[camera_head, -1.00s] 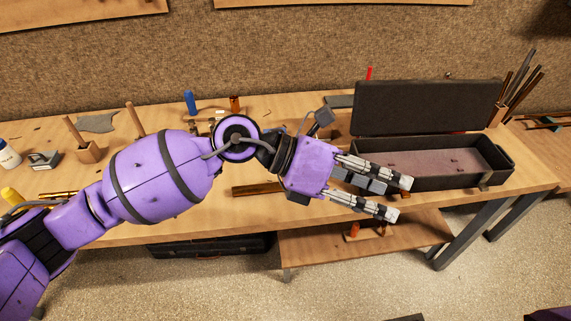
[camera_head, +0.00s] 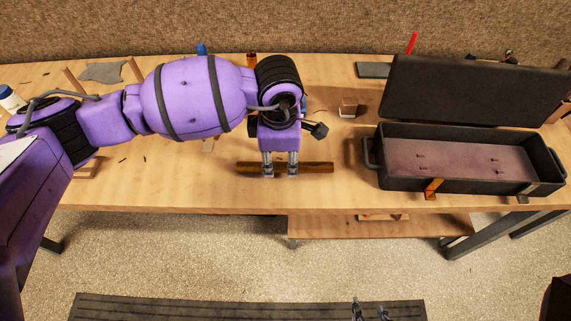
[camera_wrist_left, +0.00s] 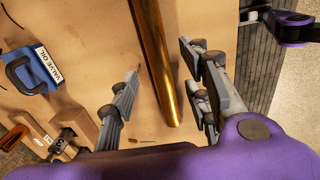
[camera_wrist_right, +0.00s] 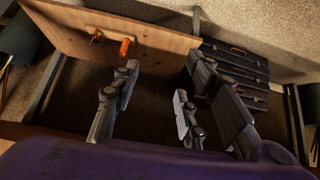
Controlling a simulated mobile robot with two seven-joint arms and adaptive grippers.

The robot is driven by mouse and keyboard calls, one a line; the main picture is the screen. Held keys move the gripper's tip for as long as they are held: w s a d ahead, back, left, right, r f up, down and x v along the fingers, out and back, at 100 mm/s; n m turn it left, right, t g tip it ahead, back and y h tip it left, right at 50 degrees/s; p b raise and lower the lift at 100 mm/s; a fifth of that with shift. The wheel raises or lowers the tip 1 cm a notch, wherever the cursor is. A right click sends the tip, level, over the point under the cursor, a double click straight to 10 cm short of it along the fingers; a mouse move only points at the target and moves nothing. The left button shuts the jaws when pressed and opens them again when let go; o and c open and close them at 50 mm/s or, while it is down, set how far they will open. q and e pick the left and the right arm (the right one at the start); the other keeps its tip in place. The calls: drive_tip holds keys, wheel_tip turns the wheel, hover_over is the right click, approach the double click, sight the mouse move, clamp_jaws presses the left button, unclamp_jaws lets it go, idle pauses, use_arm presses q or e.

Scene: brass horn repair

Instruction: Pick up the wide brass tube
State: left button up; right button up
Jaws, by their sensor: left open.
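The wide brass tube (camera_head: 317,167) lies on the workbench left of the open case, running left to right in the head view. My left gripper (camera_head: 280,170) points down over its middle and is open. In the left wrist view the tube (camera_wrist_left: 158,65) runs between the parted fingers, nearer the right-hand fingers; I cannot tell whether they touch it. The gripper hides part of the tube in the head view. My right gripper (camera_head: 370,311) is low at the bottom of the head view, away from the bench. In the right wrist view its fingers stand apart and empty.
An open black case (camera_head: 460,190) with a raised lid (camera_head: 465,95) stands on the right of the bench (camera_head: 215,190). A blue valve oil box (camera_wrist_left: 27,75) shows in the left wrist view. A lower shelf (camera_head: 350,228) sits under the bench.

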sight(280, 164)
use_arm(q)
drive_tip(key=shift+w+f, duration=0.15)
drive_tip(key=shift+f, duration=1.45)
clamp_jaws()
drive_tip(key=shift+r, duration=0.1)
